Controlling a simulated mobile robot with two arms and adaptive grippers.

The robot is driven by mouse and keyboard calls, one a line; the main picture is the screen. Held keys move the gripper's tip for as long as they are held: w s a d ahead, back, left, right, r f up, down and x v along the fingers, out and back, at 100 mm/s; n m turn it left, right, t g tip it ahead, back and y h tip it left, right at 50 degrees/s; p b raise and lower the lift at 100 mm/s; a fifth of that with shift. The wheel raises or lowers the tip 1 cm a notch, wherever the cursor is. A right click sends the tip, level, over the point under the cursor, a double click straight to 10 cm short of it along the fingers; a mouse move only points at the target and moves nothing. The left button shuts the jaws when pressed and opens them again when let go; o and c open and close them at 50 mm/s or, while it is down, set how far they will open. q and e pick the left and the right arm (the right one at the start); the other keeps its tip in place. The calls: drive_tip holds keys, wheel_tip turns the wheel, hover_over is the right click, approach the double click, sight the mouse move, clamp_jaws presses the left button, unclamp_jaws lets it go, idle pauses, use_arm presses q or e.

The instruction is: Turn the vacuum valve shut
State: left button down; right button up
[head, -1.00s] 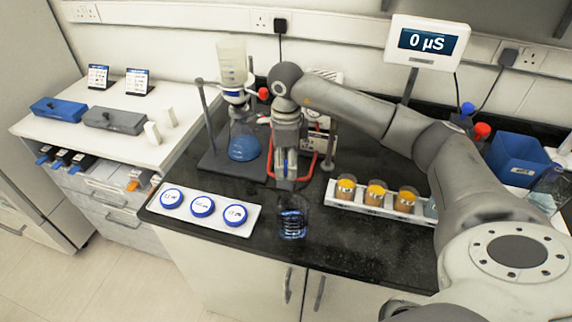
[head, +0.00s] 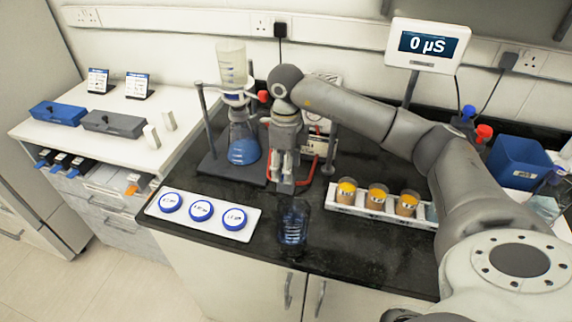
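A red knob (head: 263,96), which looks like the valve, sits beside the filter column (head: 233,75) above a flask of blue liquid (head: 243,150). My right gripper (head: 285,187) points down in front of the pump and to the right of the flask, lower than the red knob and apart from it. Its fingers are close together, and I cannot make out whether they are open or shut. A clear beaker (head: 293,225) stands just below and in front of the fingertips. My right wrist and forearm hide part of the area behind. My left gripper is not in view.
A red hose (head: 329,168) runs by the pump (head: 316,140). A white tray of blue-lidded dishes (head: 245,237) lies front left. A rack (head: 333,194) of orange-topped jars (head: 377,196) is at right. A blue bin (head: 520,160) stands far right.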

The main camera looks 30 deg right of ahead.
drive_tip(key=o, duration=1)
